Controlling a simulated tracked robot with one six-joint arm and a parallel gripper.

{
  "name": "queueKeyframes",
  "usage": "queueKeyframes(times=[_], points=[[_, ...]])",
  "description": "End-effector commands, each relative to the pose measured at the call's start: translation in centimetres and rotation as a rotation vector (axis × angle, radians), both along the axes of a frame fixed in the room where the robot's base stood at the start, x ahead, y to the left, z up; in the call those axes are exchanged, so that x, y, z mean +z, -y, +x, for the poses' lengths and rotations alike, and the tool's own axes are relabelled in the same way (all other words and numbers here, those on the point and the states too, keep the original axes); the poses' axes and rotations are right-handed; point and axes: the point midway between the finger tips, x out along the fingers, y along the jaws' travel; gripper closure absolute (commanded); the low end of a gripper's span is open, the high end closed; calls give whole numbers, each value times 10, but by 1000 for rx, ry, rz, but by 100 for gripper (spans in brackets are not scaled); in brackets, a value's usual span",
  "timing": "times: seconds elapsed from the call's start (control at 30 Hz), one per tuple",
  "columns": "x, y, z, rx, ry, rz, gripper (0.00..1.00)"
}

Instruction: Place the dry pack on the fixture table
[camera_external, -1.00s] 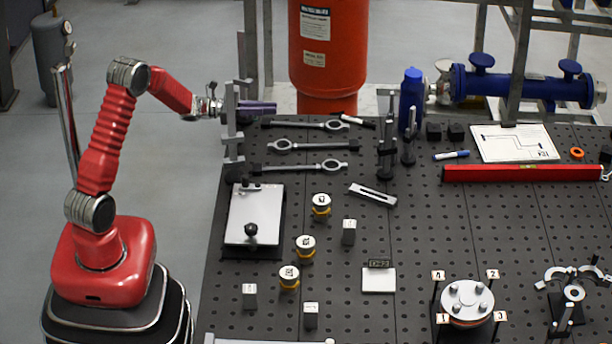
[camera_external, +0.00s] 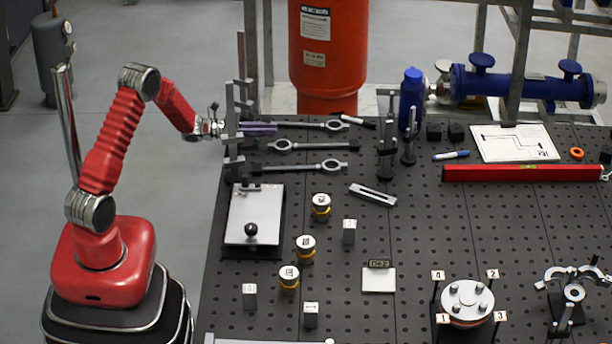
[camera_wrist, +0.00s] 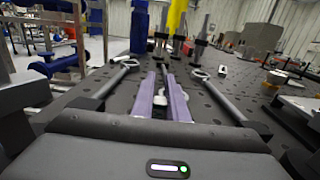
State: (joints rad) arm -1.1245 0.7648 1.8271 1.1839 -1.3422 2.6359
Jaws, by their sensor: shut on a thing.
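The fixture table (camera_external: 425,225) is a dark, perforated tabletop filling the middle and right of the external view. My gripper (camera_external: 272,128), with purple fingers, is over its far left part, pointing right, near the wrenches. In the wrist view the purple fingers of my gripper (camera_wrist: 162,82) lie close together with a narrow grey strip between them. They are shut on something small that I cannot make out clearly. I cannot tell which thing is the dry pack. Several small white blocks (camera_external: 349,231) and yellow-and-white round canisters (camera_external: 321,206) stand on the table.
Several wrenches (camera_external: 312,147) lie just right of and below my gripper. A white plate (camera_external: 252,212) is at the left edge. Upright clamps (camera_external: 387,150), a blue bottle (camera_external: 411,98) and a red level (camera_external: 520,174) stand or lie farther right. Bare table shows around the middle right.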

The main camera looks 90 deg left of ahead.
Motion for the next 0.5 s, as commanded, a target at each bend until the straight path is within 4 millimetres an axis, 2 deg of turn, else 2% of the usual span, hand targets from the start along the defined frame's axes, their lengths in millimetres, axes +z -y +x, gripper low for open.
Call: queueKeyframes(times=[0.1,0.43,0.47,0.5], points=[[-7,0,0,0,1,1,100],[-9,0,0,0,1,1,100],[-9,0,0,0,1,1,86],[-9,0,0,0,1,1,84]])
